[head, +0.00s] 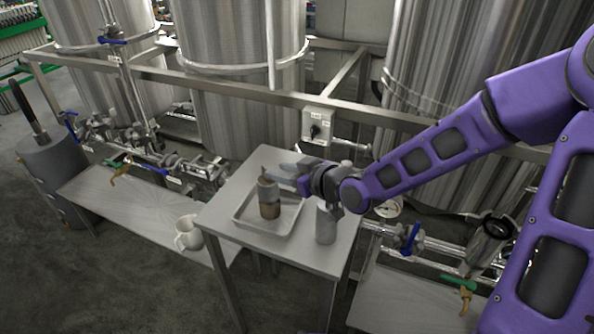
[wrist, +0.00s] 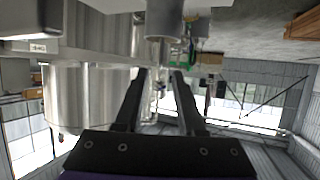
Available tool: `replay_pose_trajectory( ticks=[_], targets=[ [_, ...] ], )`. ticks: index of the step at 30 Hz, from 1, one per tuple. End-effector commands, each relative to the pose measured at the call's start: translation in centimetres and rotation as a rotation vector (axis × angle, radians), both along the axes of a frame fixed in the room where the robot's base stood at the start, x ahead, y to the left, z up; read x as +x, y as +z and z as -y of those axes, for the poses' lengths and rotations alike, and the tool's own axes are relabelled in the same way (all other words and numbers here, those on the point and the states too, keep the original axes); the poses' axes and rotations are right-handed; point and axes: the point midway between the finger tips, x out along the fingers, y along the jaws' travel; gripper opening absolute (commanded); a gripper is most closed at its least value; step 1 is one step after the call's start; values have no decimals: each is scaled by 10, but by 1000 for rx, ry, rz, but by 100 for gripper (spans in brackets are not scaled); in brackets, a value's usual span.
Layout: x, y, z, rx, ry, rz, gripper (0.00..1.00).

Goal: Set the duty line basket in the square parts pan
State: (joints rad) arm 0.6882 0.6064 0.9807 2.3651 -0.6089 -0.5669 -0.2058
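An upright brown and grey cylinder (head: 269,200), which looks like the duty line basket, stands within the outline of the square parts pan (head: 253,223) on the small metal table. Its base appears to rest on the pan floor. My gripper (head: 278,176) points left, level, close to the cylinder's upper part. I cannot tell from the head view whether they touch. In the wrist view my gripper (wrist: 160,74) has its two dark fingers apart, with nothing held between them. The cylinder is not clearly visible there.
A grey cylinder (head: 326,223) stands on the table right of the pan, below my wrist. A white mug (head: 188,233) stands on the low bench at left. Pipes, valves and a switch box (head: 318,125) lie behind the table, before large steel tanks (head: 235,90).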

Motion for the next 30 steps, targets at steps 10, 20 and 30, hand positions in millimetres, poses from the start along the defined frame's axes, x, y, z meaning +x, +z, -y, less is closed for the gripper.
replay_pose_trajectory(
  ticks=[10, 20, 30],
  targets=[
    [-30, 19, 35, 0, -2, 1, 38],
    [-37, 23, 41, 0, 1, 0, 38],
    [-37, 23, 41, 0, 1, 0, 38]
  ],
)
